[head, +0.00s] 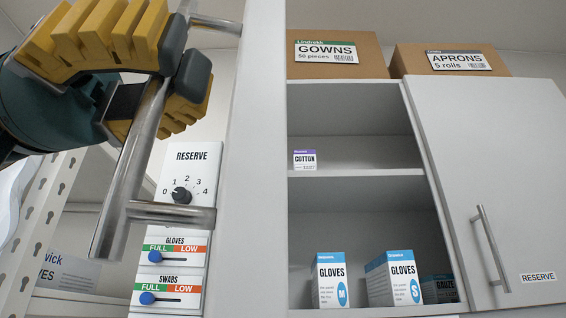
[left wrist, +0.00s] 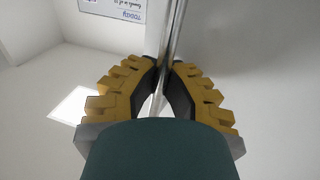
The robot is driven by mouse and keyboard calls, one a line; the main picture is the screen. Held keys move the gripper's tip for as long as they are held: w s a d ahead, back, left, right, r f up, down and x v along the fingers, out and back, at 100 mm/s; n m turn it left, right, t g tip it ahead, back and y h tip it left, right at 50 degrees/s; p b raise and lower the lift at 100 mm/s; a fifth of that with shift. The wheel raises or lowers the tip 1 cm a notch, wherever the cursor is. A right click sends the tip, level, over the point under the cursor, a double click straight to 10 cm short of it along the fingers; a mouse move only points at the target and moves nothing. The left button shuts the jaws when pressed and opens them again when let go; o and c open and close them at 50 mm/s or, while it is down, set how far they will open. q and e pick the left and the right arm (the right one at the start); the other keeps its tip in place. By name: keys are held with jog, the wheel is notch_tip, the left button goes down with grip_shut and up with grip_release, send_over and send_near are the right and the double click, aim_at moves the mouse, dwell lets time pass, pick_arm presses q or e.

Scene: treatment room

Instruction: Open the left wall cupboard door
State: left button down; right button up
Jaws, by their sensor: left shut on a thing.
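The left wall cupboard door (head: 252,170) stands swung out from the cupboard and shows nearly edge-on in the head view. Its metal bar handle (head: 126,195) sticks out to the left on two posts. My left gripper (head: 164,82), with yellow ribbed fingers and dark pads, is shut on the upper part of the handle. In the left wrist view the handle (left wrist: 174,35) runs between the two fingers. The left half of the cupboard (head: 350,172) is uncovered and its shelves show. My right gripper is not in view.
The right door (head: 500,150), with its own handle (head: 491,248), is closed. Boxes of gloves (head: 332,280) and a cotton box (head: 304,160) stand inside. Gowns (head: 336,55) and aprons (head: 452,60) cartons sit on top. A panel with a reserve dial (head: 181,196) shows behind the handle.

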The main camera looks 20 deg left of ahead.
pick_arm(q)
jog(key=shift+s+a, duration=0.5)
jog(key=shift+a, duration=0.4)
jog(key=c, duration=1)
grip_release()
jog(key=shift+a, duration=0.15)
jog(key=shift+s+a, duration=0.2)
jog(key=shift+a, duration=1.75)
jog(key=shift+s+a, duration=0.25)
jog(key=shift+a, duration=1.75)
jog(key=shift+s+a, duration=0.2)
jog(key=shift+a, duration=1.75)
